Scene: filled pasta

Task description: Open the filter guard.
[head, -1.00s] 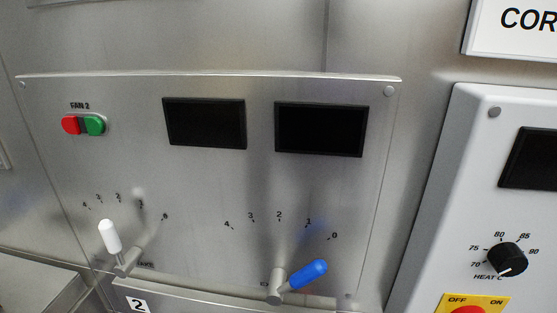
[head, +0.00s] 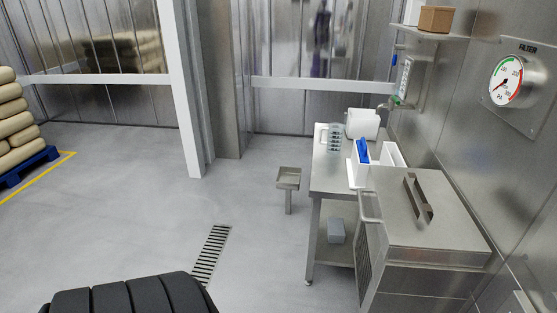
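A steel cabinet (head: 430,225) stands against the right wall, below a round gauge (head: 512,82) labelled FILTER. Its top carries a dark bar handle (head: 418,197). The cabinet's left face has a dark mesh panel (head: 367,262) with a steel bar handle (head: 368,207) near its top. This panel may be the filter guard; it looks shut, seen at a steep angle. Neither of my grippers is in view.
A steel table (head: 324,181) with a white holder (head: 372,171) and white container (head: 363,124) adjoins the cabinet. A small steel stand (head: 289,178) is left of it. Stacked sacks (head: 14,130) are far left. The floor (head: 110,190) around a drain grate (head: 211,254) is clear.

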